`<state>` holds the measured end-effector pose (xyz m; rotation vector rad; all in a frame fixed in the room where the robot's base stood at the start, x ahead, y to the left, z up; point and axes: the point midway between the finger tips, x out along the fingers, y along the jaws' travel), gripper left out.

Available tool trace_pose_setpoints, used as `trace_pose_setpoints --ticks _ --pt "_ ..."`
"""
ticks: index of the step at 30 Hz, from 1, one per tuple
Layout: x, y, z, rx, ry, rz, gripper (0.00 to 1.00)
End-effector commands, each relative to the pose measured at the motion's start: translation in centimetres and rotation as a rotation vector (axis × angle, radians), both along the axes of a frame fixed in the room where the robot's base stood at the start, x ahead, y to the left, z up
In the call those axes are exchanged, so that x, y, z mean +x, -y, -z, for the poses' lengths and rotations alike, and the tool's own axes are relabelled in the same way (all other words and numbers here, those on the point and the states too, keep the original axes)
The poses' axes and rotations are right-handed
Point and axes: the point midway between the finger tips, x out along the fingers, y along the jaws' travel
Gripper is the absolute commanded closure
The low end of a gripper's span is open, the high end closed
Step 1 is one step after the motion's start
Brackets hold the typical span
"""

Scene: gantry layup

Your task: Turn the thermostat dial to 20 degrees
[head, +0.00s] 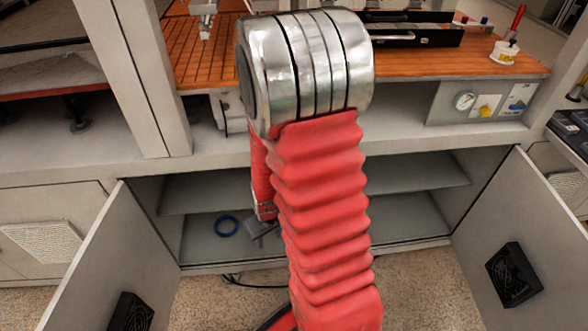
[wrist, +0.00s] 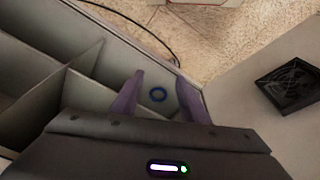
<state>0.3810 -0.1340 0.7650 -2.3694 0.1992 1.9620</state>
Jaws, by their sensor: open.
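No dial marked as a thermostat can be made out. A grey panel (head: 440,104) at the right of the bench front carries a round white gauge (head: 465,101) and a yellow knob (head: 485,112); their markings are too small to read. My gripper (wrist: 160,78) shows in the wrist view with its two purple fingers apart and nothing between the tips. In the head view it is mostly hidden behind my red arm, low at the open cabinet, well left of and below the panel.
A white-based item with a red handle (head: 504,52) stands above the panel.

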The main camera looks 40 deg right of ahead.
Motion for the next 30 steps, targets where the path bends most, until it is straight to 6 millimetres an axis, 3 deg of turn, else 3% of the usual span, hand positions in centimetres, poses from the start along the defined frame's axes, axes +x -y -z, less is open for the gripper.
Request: trace_pose_setpoints --ticks 15,30 --pt "-2.6 -5.1 -11.8 0.049 -0.057 0.033 0.59" --pt "-5.7 -9.2 -22.0 0.037 0.028 -0.008 0.59"
